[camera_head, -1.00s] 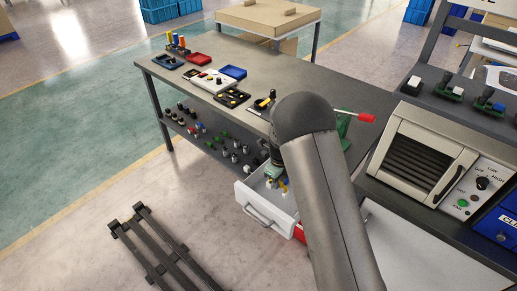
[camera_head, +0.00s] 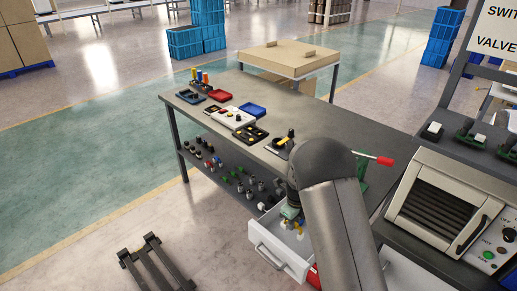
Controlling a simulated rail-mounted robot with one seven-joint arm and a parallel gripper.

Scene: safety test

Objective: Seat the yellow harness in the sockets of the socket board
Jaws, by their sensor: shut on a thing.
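My gripper (camera_head: 291,213) points down at the open white drawer under the bench, partly behind my own arm. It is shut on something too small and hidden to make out. Small yellow bits (camera_head: 300,226) show in the drawer just below it. I cannot tell if they belong to the harness. Another yellow piece (camera_head: 284,142) lies on a dark item on the bench top, left of my arm. A black board with yellow spots (camera_head: 250,134) and a white board with dark parts (camera_head: 230,117) lie further left. I cannot tell which is the socket board.
The white drawer (camera_head: 268,257) stands out from the bench. The grey bench top (camera_head: 330,122) holds a red tray (camera_head: 220,96) and a blue tray (camera_head: 252,109). A red-tipped lever (camera_head: 385,161) and a beige vented unit (camera_head: 440,195) stand to the right. A lower shelf holds several small parts.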

